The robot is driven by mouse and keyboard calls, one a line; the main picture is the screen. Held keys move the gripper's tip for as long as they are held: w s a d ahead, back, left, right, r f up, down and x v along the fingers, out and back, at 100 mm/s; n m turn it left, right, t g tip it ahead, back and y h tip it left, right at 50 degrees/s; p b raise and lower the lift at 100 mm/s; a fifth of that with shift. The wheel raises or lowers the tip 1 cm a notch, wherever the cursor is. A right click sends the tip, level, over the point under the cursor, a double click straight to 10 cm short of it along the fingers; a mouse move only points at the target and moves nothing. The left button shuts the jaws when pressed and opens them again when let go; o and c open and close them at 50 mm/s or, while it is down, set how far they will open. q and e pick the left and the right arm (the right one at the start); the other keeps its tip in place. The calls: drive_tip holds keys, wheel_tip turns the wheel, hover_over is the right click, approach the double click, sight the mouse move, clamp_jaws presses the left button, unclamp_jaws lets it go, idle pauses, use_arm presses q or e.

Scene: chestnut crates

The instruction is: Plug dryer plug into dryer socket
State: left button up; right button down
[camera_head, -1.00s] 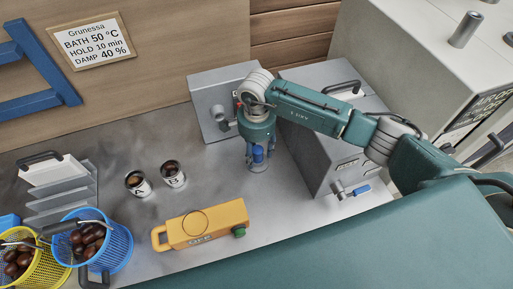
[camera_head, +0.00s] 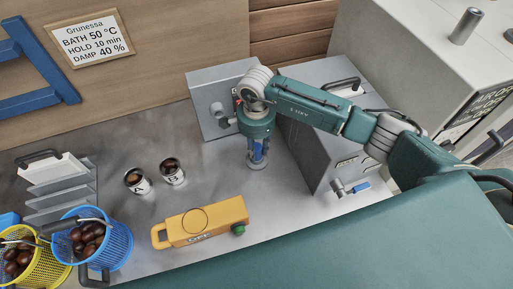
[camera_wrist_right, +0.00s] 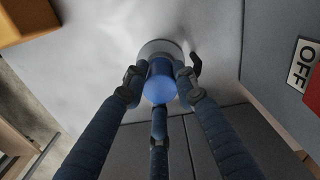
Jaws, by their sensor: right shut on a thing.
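My right gripper (camera_head: 257,160) points down over the grey counter, in front of the grey box at the back. It is shut on a blue cylindrical piece that I take for the dryer plug (camera_wrist_right: 160,86). In the wrist view the fingers close around the plug's blue end, and a pale round part shows behind it. I cannot tell whether the plug touches the counter. A round grey fitting (camera_head: 217,111) on the back box (camera_head: 207,88), left of my gripper, may be the dryer socket. An OFF label (camera_wrist_right: 304,63) shows in the wrist view. My left gripper is not in view.
A large grey box (camera_head: 320,160) with a blue-handled tap (camera_head: 359,187) stands to the right. A yellow box (camera_head: 207,221), two cups (camera_head: 138,181) (camera_head: 172,171), a blue basket (camera_head: 121,247) and a yellow basket (camera_head: 52,266) are to the left. Bare counter lies between.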

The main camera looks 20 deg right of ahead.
drive_tip(key=shift+a+r, duration=0.15)
drive_tip(key=shift+r, duration=0.45)
drive_tip(key=c, duration=2)
unclamp_jaws()
clamp_jaws()
drive_tip(key=shift+r+p, duration=0.85)
drive_tip(key=shift+r, duration=0.95)
